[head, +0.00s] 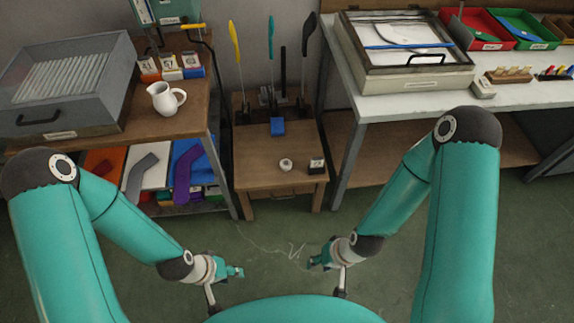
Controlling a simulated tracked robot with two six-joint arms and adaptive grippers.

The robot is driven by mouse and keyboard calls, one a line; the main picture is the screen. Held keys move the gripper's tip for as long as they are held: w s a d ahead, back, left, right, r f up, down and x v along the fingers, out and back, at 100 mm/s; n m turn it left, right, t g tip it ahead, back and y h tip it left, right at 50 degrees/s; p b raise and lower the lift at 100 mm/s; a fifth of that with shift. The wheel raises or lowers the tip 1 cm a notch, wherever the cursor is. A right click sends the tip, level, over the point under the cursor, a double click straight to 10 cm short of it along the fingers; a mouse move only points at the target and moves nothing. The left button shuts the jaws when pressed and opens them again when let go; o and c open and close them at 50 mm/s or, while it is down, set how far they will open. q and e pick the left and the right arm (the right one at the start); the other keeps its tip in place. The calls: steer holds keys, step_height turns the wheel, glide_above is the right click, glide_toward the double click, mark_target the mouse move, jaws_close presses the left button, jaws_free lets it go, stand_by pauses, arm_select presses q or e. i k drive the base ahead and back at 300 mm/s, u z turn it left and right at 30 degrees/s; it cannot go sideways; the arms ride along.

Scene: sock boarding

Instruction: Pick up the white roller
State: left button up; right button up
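I cannot clearly make out a white roller. A small round white object (286,165) lies on the low wooden table (258,170) in the middle; it is too small to tell whether it is the roller. My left gripper (237,271) hangs over the green floor in front of this table, apart from everything. My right gripper (317,260) is also over the floor, to the right of the left one, and touches nothing. Both grippers are small here and I cannot tell whether their fingers are open. Neither visibly holds anything.
A dark block (317,166) with a white label and a blue block (278,127) are on the low table. Yellow, teal and black upright forms stand at its back. A white jug (166,98) stands on the left bench. A framed box (400,78) sits on the right bench.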

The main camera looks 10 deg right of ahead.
mark_target(286, 164)
steer(key=z, duration=0.05)
steer(key=k, duration=0.35)
steer(key=u, duration=0.6)
steer(key=i, duration=1.15)
steer(key=z, duration=0.1)
